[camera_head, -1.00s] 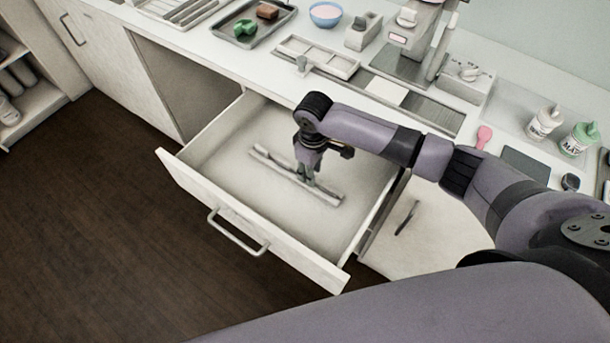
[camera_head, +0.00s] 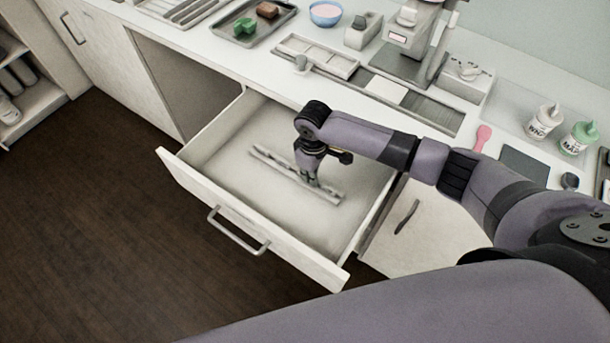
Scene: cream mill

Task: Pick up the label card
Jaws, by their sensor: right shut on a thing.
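My right gripper (camera_head: 311,180) reaches down into the open drawer (camera_head: 232,130), its fingers pointing down at a long narrow grey strip-like holder (camera_head: 272,164) on the drawer floor. The fingers are shut at the right half of this holder. The label card is too small and too covered by the fingers to make out clearly; what the jaws close on sits between the fingertips at the holder. I cannot tell whether it touches the holder. My left gripper is not in view.
The drawer walls and front (camera_head: 250,225) surround the gripper. The drawer floor around the holder is bare. On the counter above are a tray (camera_head: 253,36) with green and brown pieces, a bowl (camera_head: 326,14), a sectioned tray (camera_head: 317,57), a machine (camera_head: 414,45) and bottles (camera_head: 543,121).

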